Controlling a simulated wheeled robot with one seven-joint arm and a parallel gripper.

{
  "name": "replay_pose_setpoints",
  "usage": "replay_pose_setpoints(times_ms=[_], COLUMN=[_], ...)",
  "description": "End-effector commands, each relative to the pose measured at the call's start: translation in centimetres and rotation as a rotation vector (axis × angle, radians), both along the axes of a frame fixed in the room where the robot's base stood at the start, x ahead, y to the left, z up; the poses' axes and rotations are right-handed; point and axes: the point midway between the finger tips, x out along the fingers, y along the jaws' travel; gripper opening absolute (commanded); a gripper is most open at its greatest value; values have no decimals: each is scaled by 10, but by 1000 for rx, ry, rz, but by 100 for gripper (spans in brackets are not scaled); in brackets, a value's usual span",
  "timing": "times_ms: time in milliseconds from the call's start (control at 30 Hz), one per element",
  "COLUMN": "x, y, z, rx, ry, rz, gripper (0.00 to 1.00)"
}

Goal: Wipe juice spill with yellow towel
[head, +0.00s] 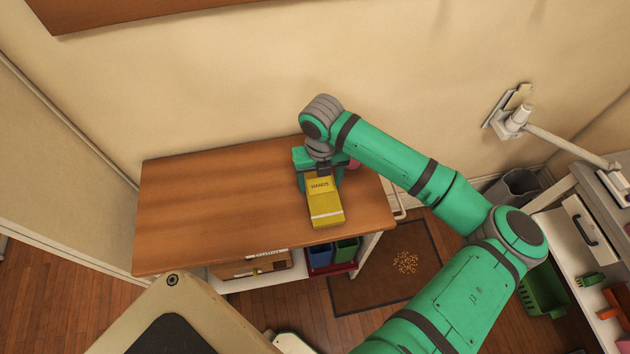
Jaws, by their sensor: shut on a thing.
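The yellow towel (325,212) is a folded oblong with a dark word that reads like "HANDS" and a pale stripe near its front end. It lies at or just above the right part of the wooden table top (220,205); I cannot tell if it touches the wood. My gripper (322,173) points down and is shut on the towel's back end. I see no clear juice spill on the bare table top. The wood under the towel and behind my gripper is hidden.
A small pink thing (353,164) shows partly behind my gripper. Blue and green bins (346,250) stand below the table. A brown mat (372,292) with scattered orange-brown bits (405,262) lies on the floor. The table's left and middle are clear.

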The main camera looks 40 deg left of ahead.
Motion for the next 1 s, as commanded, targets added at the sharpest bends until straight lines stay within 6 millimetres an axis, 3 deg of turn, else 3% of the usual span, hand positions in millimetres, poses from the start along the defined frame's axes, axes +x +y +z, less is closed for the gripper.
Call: replay_pose_setpoints(times_ms=[467,1000], x=[0,-20], y=[0,18], z=[0,-2], rx=[1,3], ry=[0,1], rz=[1,0], gripper=[43,43])
